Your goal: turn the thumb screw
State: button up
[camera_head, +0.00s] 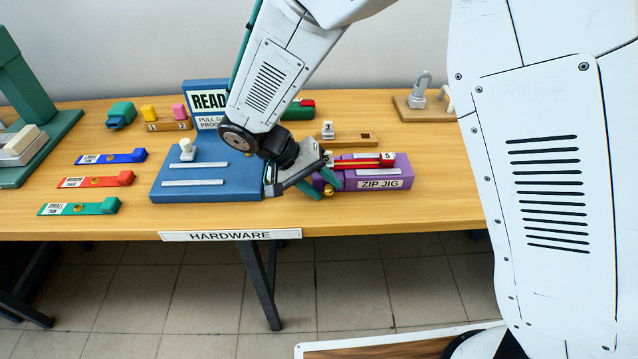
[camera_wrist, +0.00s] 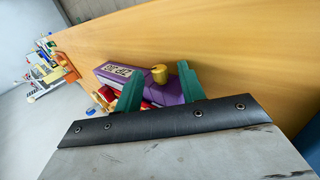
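The purple zip jig (camera_head: 372,182) stands near the front edge of the table, with a red strip on top and a "ZIP JIG" label. I cannot tell whether either finger touches the screw.
A blue board (camera_head: 190,187) with two pale bars lies just left of my gripper. Blue, red and green (camera_head: 78,207) strips lie further left. A wooden block with a white peg (camera_head: 328,131) stands behind the jig. The tabletop (camera_head: 440,190) right of the jig is clear.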

jog(key=v, duration=0.7)
jog(key=shift+a+r, duration=0.2)
jog(key=shift+r, duration=0.15)
